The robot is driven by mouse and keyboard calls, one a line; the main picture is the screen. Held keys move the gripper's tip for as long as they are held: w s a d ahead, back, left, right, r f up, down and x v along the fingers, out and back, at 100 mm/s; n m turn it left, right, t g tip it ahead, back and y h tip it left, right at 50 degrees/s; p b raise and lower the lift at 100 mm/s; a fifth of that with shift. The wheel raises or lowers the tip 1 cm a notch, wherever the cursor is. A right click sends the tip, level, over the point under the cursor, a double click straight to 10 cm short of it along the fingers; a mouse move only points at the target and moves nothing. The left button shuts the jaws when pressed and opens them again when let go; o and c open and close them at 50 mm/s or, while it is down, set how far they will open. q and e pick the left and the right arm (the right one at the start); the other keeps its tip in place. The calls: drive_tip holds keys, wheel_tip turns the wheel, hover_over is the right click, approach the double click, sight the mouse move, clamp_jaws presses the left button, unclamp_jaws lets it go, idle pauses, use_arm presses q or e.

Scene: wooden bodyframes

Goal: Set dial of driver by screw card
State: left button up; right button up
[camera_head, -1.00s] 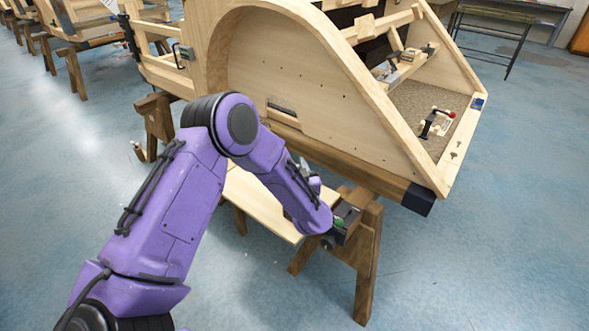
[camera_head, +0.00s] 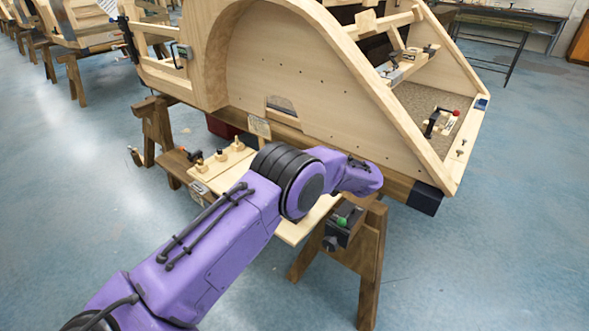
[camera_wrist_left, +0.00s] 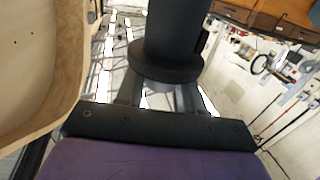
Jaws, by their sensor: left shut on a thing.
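My left arm (camera_head: 235,235) comes in from the lower left of the head view, and its end lies in front of the lower edge of the wooden bodyframe; the left gripper is hidden there. In the left wrist view the left gripper (camera_wrist_left: 160,90) is shut on a dark, round-bodied tool (camera_wrist_left: 178,32) with a wide collar, which I take to be the driver. Its dial markings cannot be made out. A small pale card (camera_head: 259,127) stands behind the bench board, perhaps the screw card; its print is too small to read. My right gripper is not in view.
The bodyframe (camera_head: 300,85) fills the upper middle, with a red-knobbed clamp (camera_head: 441,122) inside. A pale board (camera_head: 212,176) with several pegs sits below it. A dark box with a green part (camera_head: 345,218) is on the trestle (camera_head: 368,255). Floor is clear at right.

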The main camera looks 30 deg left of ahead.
use_arm(q)
drive_tip(key=shift+f+n+g+h+b, duration=0.2)
drive_tip(key=shift+n+g+b, duration=0.4)
drive_tip(key=shift+g+b, duration=0.25)
drive_tip(key=shift+f+n+g+h+b, duration=0.1)
drive_tip(key=shift+n+g+h+b, duration=0.1)
drive_tip(key=shift+n+g+b, duration=0.55)
drive_tip(key=shift+r+g+h+b, duration=0.25)
drive_tip(key=shift+g+h+b, duration=0.1)
drive_tip(key=shift+g, duration=0.35)
drive_tip(key=o, duration=0.9)
drive_tip(key=shift+a, duration=0.1)
drive_tip(key=shift+o, duration=0.2)
